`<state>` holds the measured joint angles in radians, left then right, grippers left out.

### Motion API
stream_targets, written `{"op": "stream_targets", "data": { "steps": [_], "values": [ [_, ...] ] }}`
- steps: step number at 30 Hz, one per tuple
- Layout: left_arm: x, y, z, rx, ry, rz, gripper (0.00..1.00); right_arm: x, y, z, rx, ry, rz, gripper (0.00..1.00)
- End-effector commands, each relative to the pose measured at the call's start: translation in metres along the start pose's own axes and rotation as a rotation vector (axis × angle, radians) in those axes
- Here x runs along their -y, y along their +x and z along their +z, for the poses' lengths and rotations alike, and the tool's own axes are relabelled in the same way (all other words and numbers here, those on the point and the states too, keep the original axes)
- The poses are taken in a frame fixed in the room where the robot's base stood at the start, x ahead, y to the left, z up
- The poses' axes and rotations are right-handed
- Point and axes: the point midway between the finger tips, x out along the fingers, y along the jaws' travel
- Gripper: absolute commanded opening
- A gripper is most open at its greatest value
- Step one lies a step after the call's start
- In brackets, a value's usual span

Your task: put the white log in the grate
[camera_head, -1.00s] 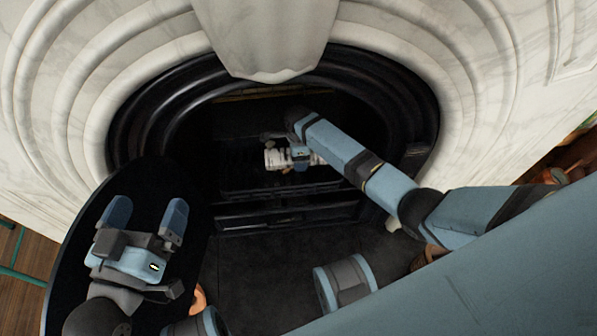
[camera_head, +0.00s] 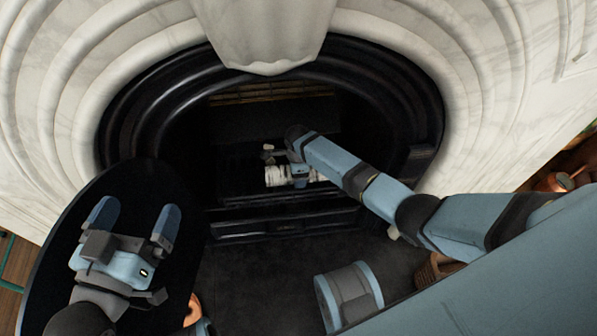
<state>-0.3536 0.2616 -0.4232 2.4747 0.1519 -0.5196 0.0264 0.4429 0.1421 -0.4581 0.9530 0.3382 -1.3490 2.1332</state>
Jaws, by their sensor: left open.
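The white log (camera_head: 278,176) lies level inside the dark fireplace opening, over or on the black grate (camera_head: 283,204). Its middle is hidden by my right gripper (camera_head: 300,178), which reaches in from the right and sits across the log. Log ends show on both sides of that gripper. Whether its fingers are closed on the log is too small and dark to tell, and so is any contact between log and grate. My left gripper (camera_head: 134,222) is open and empty at the lower left, well away from the log, with its two blue fingers spread.
White marble (camera_head: 265,35) surrounds the opening and hangs low over its top centre. A black curved panel (camera_head: 165,192) stands behind my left gripper. A brown basket (camera_head: 432,270) is at lower right, and a copper pot (camera_head: 556,182) at far right.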

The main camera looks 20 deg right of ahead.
Motion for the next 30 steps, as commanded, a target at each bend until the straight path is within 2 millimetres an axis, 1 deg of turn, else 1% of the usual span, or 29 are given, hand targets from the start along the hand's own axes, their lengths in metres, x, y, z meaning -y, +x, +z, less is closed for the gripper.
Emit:
{"op": "stream_targets", "data": {
  "steps": [11, 12, 14, 15, 21, 24, 26, 29, 30],
  "values": [
    [0.0, 0.001, 0.002, 0.003, 0.002, -0.001, 1.0, 0.001, 0.008, 0.0, 0.0, 0.0, -0.002, 0.28],
    [0.001, 0.001, 0.002, 0.002, 0.002, -0.001, 1.0, 0.0, 0.009, 0.0, -0.001, 0.0, 0.0, 0.79],
    [0.001, 0.001, 0.002, 0.002, 0.002, -0.001, 1.0, 0.0, 0.009, 0.0, -0.001, 0.0, 0.0, 0.93],
    [0.001, 0.001, 0.002, 0.001, 0.003, -0.001, 1.0, 0.0, 0.009, 0.0, -0.001, 0.0, 0.001, 0.98],
    [0.001, 0.002, 0.0, -0.003, 0.005, -0.001, 1.0, -0.002, 0.01, 0.0, -0.002, -0.001, 0.003, 0.98],
    [0.001, 0.002, -0.001, -0.004, 0.006, -0.001, 1.0, -0.001, 0.005, 0.0, -0.001, -0.001, 0.002, 0.98],
    [0.001, 0.002, -0.002, -0.004, 0.004, -0.001, 1.0, -0.001, -0.002, -0.001, -0.002, -0.002, 0.001, 0.98],
    [0.0, 0.002, -0.014, 0.007, -0.016, 0.005, 1.0, -0.001, -0.025, 0.0, 0.001, 0.0, 0.001, 0.98],
    [-0.004, 0.0, -0.011, 0.033, -0.06, 0.003, 1.0, -0.001, -0.035, 0.001, 0.002, 0.0, 0.001, 0.98]
  ]
}}
